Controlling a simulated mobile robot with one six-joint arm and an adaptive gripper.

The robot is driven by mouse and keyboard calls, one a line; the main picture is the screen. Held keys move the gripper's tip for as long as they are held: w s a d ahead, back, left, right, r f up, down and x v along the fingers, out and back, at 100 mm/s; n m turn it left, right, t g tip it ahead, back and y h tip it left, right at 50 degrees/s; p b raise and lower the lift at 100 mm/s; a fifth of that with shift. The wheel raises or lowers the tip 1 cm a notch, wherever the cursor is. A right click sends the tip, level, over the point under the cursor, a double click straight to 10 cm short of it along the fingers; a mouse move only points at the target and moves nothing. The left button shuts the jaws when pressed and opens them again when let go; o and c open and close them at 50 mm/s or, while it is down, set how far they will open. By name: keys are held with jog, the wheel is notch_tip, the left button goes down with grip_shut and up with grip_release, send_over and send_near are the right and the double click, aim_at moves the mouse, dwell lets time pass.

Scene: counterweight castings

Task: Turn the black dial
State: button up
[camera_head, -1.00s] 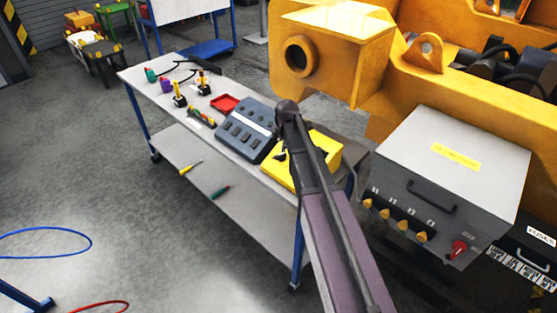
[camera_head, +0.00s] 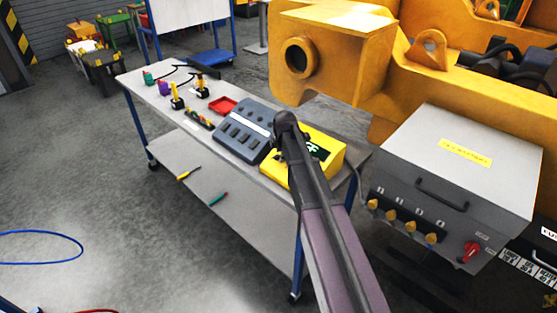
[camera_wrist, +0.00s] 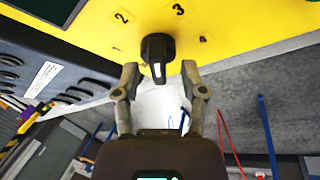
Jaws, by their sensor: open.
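The black dial (camera_wrist: 157,50) is on the face of a yellow box, with a pale pointer mark facing the bottom of the wrist picture. Printed numbers, including 2 and 3, surround it. My gripper (camera_wrist: 160,72) is open, its fingertips on the left and right of the dial's lower end. I cannot tell whether they touch it. In the head view the yellow box (camera_head: 332,158) stands on the trolley, partly behind my arm. The dial and my gripper are hidden there.
A grey panel (camera_head: 226,148) with dark switches stands left of the yellow box on the trolley (camera_head: 140,82). A red tray (camera_head: 223,106) and joysticks are farther left. At right, a grey cabinet (camera_head: 480,135) has several yellow knobs and a red switch. Yellow machinery (camera_head: 345,60) is behind.

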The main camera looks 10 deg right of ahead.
jog(key=shift+w+f, duration=0.15)
jog(key=shift+f, duration=0.3)
